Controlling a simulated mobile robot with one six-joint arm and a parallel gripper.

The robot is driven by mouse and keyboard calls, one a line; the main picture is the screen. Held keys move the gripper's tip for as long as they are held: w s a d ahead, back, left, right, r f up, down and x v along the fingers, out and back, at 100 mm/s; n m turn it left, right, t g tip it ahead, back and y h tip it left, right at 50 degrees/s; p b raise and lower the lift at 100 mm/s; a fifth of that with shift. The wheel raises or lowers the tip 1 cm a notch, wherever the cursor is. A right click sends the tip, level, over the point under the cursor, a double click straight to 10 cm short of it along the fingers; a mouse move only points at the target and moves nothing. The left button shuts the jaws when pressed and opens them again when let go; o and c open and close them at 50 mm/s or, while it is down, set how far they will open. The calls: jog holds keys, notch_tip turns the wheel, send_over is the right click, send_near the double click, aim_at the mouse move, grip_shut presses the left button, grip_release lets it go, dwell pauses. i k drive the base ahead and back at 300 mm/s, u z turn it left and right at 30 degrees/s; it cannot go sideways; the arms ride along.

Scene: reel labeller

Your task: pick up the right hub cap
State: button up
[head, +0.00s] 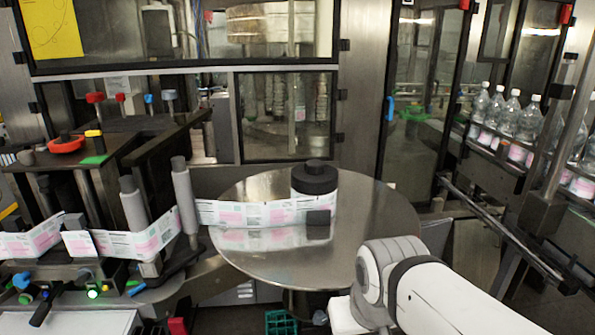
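A black round hub cap (314,179) with a smaller raised knob on top sits on a white label reel (299,206). It is the only such cap I can make out, on the right side of the label path. The reel stands on a shiny round metal turntable (262,262), and a printed label strip (245,213) runs left from it. A small dark block shape shows low at the reel's front; I cannot tell whether it is a part or a reflection. My white arm enters at the lower right, apart from the cap. My gripper's fingers do not show.
Two grey rollers (184,195) stand left of the turntable. A red-knobbed dark labeller unit (66,145) is at the far left. A glass-windowed machine frame (287,115) rises behind the turntable. Bottles (512,112) line a conveyor at right. The turntable's front is clear.

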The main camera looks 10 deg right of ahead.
aim_at(314, 177)
jog(key=i, duration=0.85)
jog(key=z, duration=0.05)
